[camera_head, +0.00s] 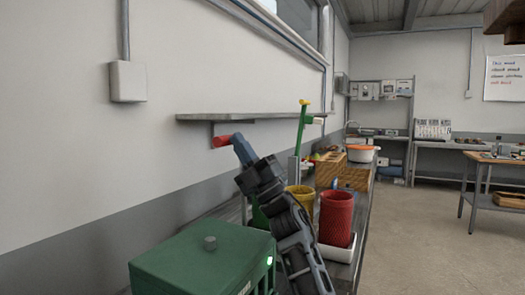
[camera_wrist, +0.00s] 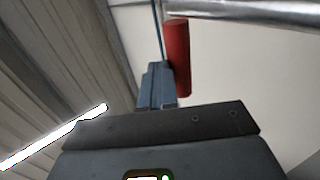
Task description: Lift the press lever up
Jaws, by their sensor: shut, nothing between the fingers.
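A red cylindrical handle (camera_head: 221,141), which looks like the grip of the press lever, is beside the wall, just below the wall shelf. It also shows in the wrist view (camera_wrist: 178,58), upright in that picture and right of my fingers. My gripper (camera_head: 239,142) has its blue fingers shut with nothing between them, at the right end of the red handle. In the wrist view its fingertips (camera_wrist: 158,68) overlap the handle's left edge; I cannot tell whether they touch it. The rest of the lever and the press body are mostly hidden behind my arm.
A grey wall shelf (camera_head: 250,116) runs close above the handle. A green box-shaped machine (camera_head: 195,262) stands in front at lower left. A red mesh cup (camera_head: 336,218), a yellow cup (camera_head: 301,199) and a green lever-like post with yellow tip (camera_head: 302,128) are to the right.

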